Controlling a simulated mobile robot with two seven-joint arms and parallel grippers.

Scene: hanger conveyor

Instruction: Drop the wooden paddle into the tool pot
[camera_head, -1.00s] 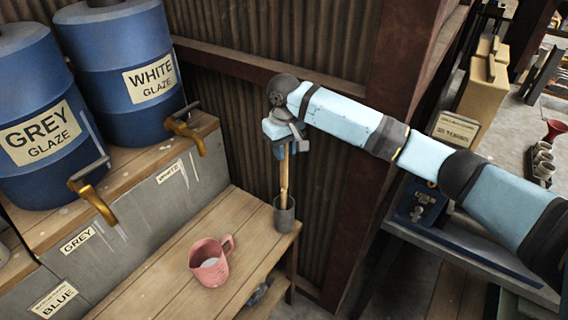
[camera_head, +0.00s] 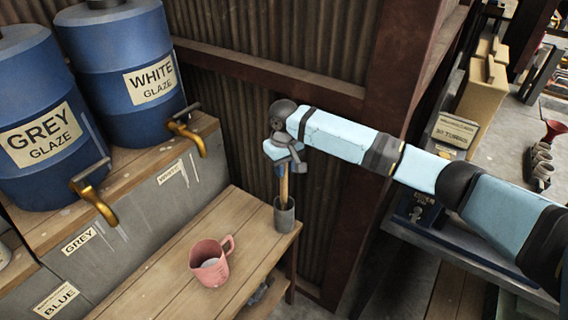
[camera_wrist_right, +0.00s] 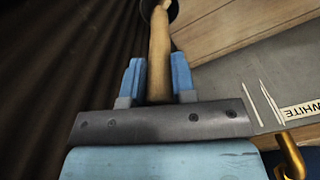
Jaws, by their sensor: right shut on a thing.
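The wooden paddle (camera_head: 284,189) is upright, and its lower end is inside the grey tool pot (camera_head: 284,217), which stands at the right end of the wooden bench. My right gripper (camera_head: 284,169) is above the pot and shut on the upper part of the paddle. In the right wrist view the paddle's shaft (camera_wrist_right: 159,52) runs between the two blue fingers, and the dark pot (camera_wrist_right: 158,9) shows at the top edge. The paddle's bottom end is hidden in the pot. My left gripper is not in view.
A pink mug (camera_head: 210,262) stands on the bench (camera_head: 165,268), left of the pot. Blue glaze barrels (camera_head: 112,75) with brass taps (camera_head: 187,133) stand on a raised shelf at left. A corrugated wall (camera_head: 245,120) is close behind the pot.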

